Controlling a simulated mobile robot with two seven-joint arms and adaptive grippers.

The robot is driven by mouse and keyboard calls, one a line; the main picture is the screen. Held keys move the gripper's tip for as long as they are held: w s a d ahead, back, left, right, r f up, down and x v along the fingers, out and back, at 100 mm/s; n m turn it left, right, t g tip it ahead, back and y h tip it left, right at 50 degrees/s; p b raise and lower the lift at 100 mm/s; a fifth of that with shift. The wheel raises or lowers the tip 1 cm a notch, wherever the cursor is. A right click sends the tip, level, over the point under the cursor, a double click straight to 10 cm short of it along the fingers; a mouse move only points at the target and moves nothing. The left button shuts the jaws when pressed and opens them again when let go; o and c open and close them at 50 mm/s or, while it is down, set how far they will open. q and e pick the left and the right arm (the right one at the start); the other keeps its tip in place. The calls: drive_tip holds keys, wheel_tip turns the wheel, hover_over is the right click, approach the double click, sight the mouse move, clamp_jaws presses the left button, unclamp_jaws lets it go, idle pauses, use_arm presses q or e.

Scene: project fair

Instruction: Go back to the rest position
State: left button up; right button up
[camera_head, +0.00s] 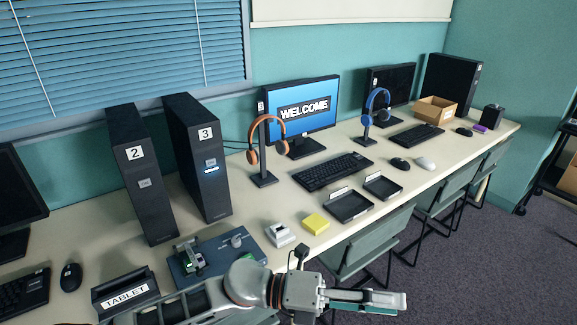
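My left gripper (384,302) is at the bottom centre, with its arm coming in from the lower left. Its fingers point right, in front of the desk's near edge and over the chairs and floor. The fingers lie close together in this view, and I cannot tell whether there is a gap between them. I see nothing clearly held. My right gripper is not in view.
The long desk (235,205) holds computer towers (203,160), a WELCOME monitor (303,108), headphone stands, keyboards, black trays (350,205), a yellow block (315,223) and a TABLET holder (125,293). Chairs (365,243) stand along its front. Carpet (480,260) is open at lower right.

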use_arm(q)
drive_tip(key=w+a+n+t+h, duration=0.1)
drive_tip(key=w+a+n+t, duration=0.6)
drive_tip(key=n+t, duration=0.75)
drive_tip(key=w+a+f+n+t+y, duration=0.45)
drive_tip(key=a+f+n+y, duration=0.35)
drive_tip(key=n, duration=0.4)
drive_tip(key=s+a+f+n+g+y, duration=0.2)
drive_tip(key=s+a+f+n+y, duration=0.2)
drive_tip(key=a+f, duration=0.6)
drive_tip(key=s+a+f+n+g+y, duration=0.2)
drive_tip(key=s+a+f+n+y, duration=0.2)
drive_tip(key=s+a+f+n, duration=0.3)
drive_tip(key=s+a+f, duration=0.2)
drive_tip(key=a+f, duration=0.2)
drive_tip(key=f, duration=0.2)
drive_tip(key=shift+s+a+f+n+g, duration=0.25)
drive_tip(key=shift+s+f+n+g, duration=0.05)
drive_tip(key=shift+s+f+n, duration=0.1)
